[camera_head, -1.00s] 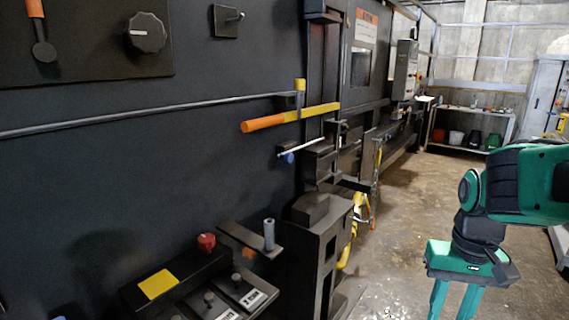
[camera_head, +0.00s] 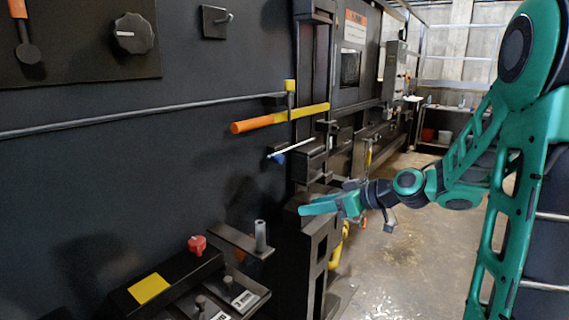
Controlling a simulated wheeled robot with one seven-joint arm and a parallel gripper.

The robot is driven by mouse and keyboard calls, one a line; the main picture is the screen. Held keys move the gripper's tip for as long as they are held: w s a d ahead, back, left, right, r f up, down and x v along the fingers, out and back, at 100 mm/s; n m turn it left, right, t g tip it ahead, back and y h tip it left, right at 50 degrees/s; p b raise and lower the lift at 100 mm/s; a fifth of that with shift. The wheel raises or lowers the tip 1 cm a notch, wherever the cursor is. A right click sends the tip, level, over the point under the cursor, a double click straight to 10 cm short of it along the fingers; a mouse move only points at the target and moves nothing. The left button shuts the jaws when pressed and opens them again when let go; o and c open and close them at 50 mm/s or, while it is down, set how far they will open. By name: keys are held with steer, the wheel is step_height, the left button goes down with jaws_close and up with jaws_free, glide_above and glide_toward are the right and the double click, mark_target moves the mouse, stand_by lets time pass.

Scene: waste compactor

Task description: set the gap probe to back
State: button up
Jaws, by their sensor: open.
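No part carries a readable gap probe label. A thin pale rod with a blue end (camera_head: 276,157) sticks out from the dark machine's front, below an orange and yellow lever; it may be the probe, but I cannot be sure. My gripper (camera_head: 304,210) reaches in from the right, its green fingers pointing left, in front of the dark post. It appears lower than the pale rod and slightly right of its blue end, apart from it. The fingers overlap from this side, and nothing shows between them.
The orange and yellow lever (camera_head: 280,118) juts out above the rod. A dark dial (camera_head: 133,33) is at upper left. Open floor (camera_head: 400,265) lies right of the machine.

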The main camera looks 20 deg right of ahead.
mark_target(282, 159)
steer(key=w+d+r+t+y, duration=0.25)
steer(key=w+r+t, duration=0.25)
steer(key=r, duration=0.4)
steer(key=x, duration=1)
steer(key=shift+a+f, duration=0.2)
steer(key=shift+a, duration=0.2)
